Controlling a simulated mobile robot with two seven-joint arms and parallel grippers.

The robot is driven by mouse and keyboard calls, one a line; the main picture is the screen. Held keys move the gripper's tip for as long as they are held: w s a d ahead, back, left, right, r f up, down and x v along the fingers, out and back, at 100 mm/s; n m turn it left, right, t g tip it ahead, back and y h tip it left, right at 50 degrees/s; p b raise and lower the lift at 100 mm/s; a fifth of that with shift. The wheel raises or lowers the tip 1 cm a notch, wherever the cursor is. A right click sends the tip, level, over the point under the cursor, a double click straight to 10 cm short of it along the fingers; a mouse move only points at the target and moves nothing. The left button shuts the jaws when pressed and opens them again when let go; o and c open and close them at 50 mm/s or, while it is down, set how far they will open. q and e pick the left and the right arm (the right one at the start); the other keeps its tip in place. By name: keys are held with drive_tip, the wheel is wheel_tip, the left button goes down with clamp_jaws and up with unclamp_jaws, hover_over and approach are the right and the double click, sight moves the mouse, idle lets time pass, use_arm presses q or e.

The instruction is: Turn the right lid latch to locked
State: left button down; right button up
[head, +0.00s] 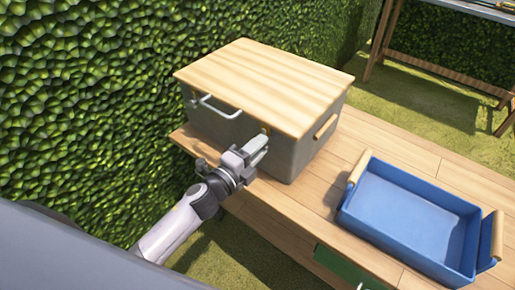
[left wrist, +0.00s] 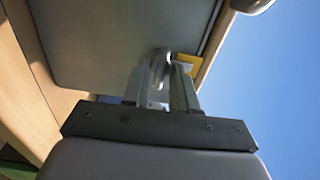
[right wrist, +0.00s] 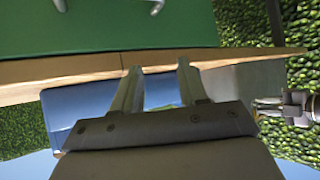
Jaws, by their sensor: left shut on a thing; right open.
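A grey box (head: 290,155) with a flat wooden lid (head: 265,82) stands on the wooden bench. My left gripper (head: 260,143) is at the right part of its front face, just below the lid edge. In the left wrist view, my left gripper (left wrist: 165,82) is shut on the right lid latch (left wrist: 158,66), a small metal piece mostly hidden between the fingers. A yellow piece (left wrist: 188,61) sits beside it at the lid edge. I cannot tell the latch's exact angle. My right gripper (right wrist: 158,72) is open and empty, seen only in the right wrist view.
A white bar handle (head: 218,108) sticks out from the front at the left. A blue tray (head: 410,212) with wooden handles stands on the bench (head: 345,135) at right. A green drawer front (head: 340,268) is below the bench top. A hedge (head: 80,110) closes the left side.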

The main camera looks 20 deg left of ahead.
idle(0.3)
use_arm(q)
drive_tip(key=c, duration=0.9)
unclamp_jaws()
drive_tip(key=shift+c, duration=0.2)
drive_tip(key=shift+s, duration=0.1)
drive_tip(key=v, duration=0.7)
drive_tip(key=shift+a, duration=0.1)
